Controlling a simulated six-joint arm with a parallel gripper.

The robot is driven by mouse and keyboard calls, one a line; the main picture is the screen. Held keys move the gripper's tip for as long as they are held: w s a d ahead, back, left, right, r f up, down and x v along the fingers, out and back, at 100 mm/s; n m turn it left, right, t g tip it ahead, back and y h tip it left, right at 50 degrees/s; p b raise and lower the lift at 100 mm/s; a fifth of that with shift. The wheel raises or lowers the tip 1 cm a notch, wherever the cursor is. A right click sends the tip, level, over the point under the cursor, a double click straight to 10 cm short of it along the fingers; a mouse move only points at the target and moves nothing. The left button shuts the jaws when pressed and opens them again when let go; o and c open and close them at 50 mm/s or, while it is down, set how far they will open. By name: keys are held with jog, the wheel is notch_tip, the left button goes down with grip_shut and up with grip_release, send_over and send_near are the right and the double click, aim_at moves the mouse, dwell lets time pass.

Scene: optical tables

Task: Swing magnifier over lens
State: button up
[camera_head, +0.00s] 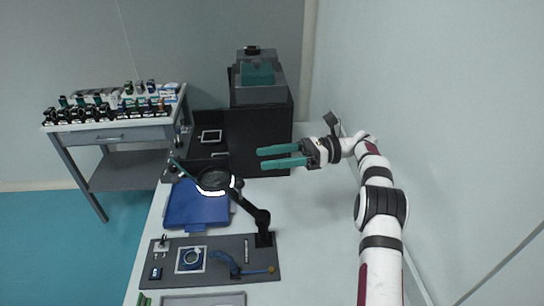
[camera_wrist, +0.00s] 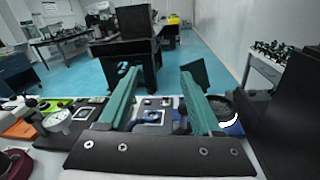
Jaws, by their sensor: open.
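The magnifier (camera_head: 214,181) is a dark round head with a bright white arc on its rim, on a black jointed arm (camera_head: 255,212) rising from the right end of a dark board (camera_head: 215,245). Its head hangs over the blue tray, behind the board. In the wrist view the magnifier (camera_wrist: 224,108) shows right of the right finger. The lens (camera_head: 191,259) appears to be the round piece in a pale square frame, lying on the board's left half. My gripper (camera_head: 262,158) has two teal fingers, spread apart and empty. It is above the table, right of and behind the magnifier head, not touching it.
A blue tray (camera_head: 190,212) lies behind the board. A blue tool with an orange tip (camera_head: 243,267) lies right of the lens. A black cabinet (camera_head: 263,135) stands behind my gripper. A side table (camera_head: 110,134) holds several optics. The white tabletop (camera_head: 310,230) on the right is clear.

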jog(key=shift+d, duration=0.1)
jog(key=shift+c, duration=1.1)
jog(key=a+f+n+t, duration=0.1)
jog(key=n, duration=0.1)
jog(key=a+f+n+t+y, duration=0.1)
jog(key=a+f+n+t, duration=0.1)
jog(key=n, duration=0.1)
jog(key=a+f+n+t, duration=0.1)
jog(key=a+n+t, duration=0.1)
jog(key=shift+w+f+n, duration=0.1)
jog(key=shift+f+n, duration=0.05)
jog(key=shift+n, duration=0.25)
jog(key=c, duration=0.7)
jog(key=f+t, duration=0.1)
jog(key=a+n+t, duration=0.1)
jog(key=f+n+t, duration=0.1)
jog(key=shift+s+a+f+h, duration=0.25)
jog(key=shift+f+h, duration=0.1)
jog(key=shift+h, duration=0.05)
grip_shut()
notch_tip(320, 180, down, 5)
jog(key=s+n+t+h, duration=0.1)
jog(key=n+t+h, duration=0.3)
jog(key=n+h, duration=0.15)
jog(key=a+r+x, duration=0.1)
jog(key=x, duration=0.9)
jog(key=shift+s+f+n+y, duration=0.2)
jog(key=shift+s+n+y, duration=0.15)
jog(key=shift+y, duration=0.1)
